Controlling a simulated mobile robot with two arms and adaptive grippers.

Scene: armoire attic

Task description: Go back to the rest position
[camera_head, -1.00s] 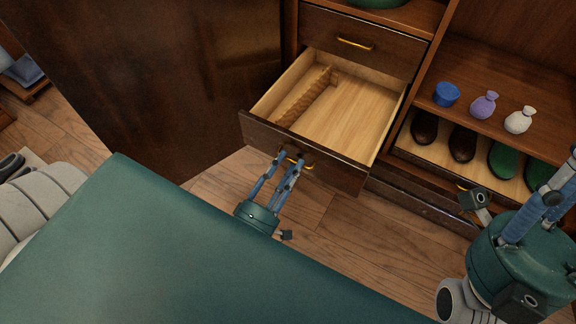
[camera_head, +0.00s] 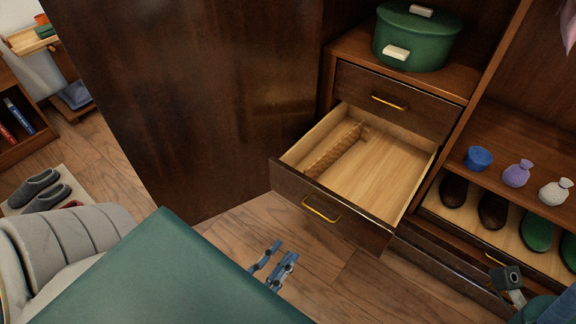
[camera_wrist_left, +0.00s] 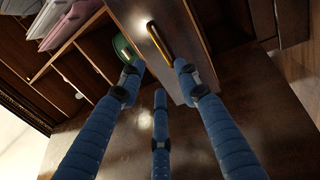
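My left gripper (camera_head: 279,254) is below and in front of the open wooden drawer (camera_head: 330,222), apart from its gold handle (camera_head: 321,209). In the left wrist view its blue fingers (camera_wrist_left: 158,78) are spread with nothing between them, and the gold handle (camera_wrist_left: 160,41) is beyond the fingertips. The left palm is hidden behind the green surface in the head view. A part of my right arm (camera_head: 548,309) shows at the bottom right corner; its fingers cannot be made out clearly.
A blue cup (camera_head: 478,158), a purple pouch (camera_head: 517,173) and a white pouch (camera_head: 555,191) stand on a shelf above shoes (camera_head: 493,210). A large dark panel (camera_head: 200,100) is at left.

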